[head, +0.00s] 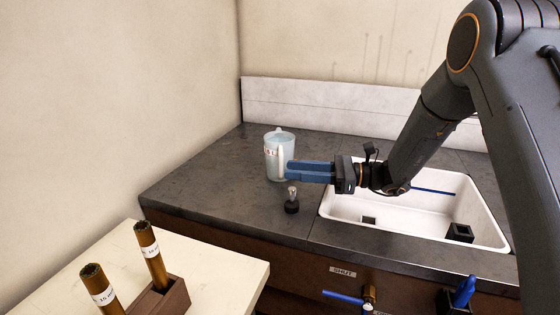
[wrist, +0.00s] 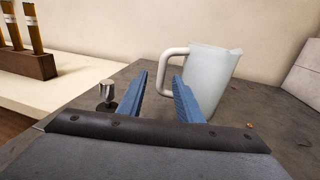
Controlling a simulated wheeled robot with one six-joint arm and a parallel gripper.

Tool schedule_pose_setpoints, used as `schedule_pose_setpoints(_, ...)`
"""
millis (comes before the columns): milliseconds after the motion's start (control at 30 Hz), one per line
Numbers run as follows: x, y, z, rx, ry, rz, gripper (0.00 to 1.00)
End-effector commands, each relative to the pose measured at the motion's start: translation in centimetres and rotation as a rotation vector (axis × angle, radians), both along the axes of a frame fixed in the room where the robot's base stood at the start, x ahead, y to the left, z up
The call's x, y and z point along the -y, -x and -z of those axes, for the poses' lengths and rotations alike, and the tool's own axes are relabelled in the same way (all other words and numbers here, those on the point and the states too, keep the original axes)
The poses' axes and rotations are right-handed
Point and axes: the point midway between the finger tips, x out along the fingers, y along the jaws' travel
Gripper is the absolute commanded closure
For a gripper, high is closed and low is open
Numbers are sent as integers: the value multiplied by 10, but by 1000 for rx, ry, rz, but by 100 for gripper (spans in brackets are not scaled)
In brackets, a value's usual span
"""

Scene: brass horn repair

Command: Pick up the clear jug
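The clear jug (head: 271,158) stands upright on the dark counter, left of the sink, with its pale handle toward my gripper. In the wrist view the jug (wrist: 211,78) is just beyond the fingers, a little right of centre, its handle on its left side. My gripper (head: 288,170) comes in from the right with its blue fingers level. In the wrist view the fingers (wrist: 161,76) are apart with nothing between them. The handle is ahead of the gap; I cannot tell whether the right finger touches the jug. The right finger hides part of the jug's lower side.
A small black piece with a metal top (head: 292,201) stands on the counter (head: 205,183) in front of the jug. The white sink (head: 345,212) is at right. A pale table (head: 225,270) at lower left holds brown tubes in a wooden block (head: 172,301). A wall is behind.

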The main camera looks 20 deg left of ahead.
Motion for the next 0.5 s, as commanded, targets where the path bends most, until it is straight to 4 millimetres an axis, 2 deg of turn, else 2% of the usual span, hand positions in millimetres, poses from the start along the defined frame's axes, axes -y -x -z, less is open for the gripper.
schedule_pose_setpoints(300,-43,4,0,0,0,-4,68)
schedule_pose_setpoints(500,-47,3,1,0,0,-1,68)
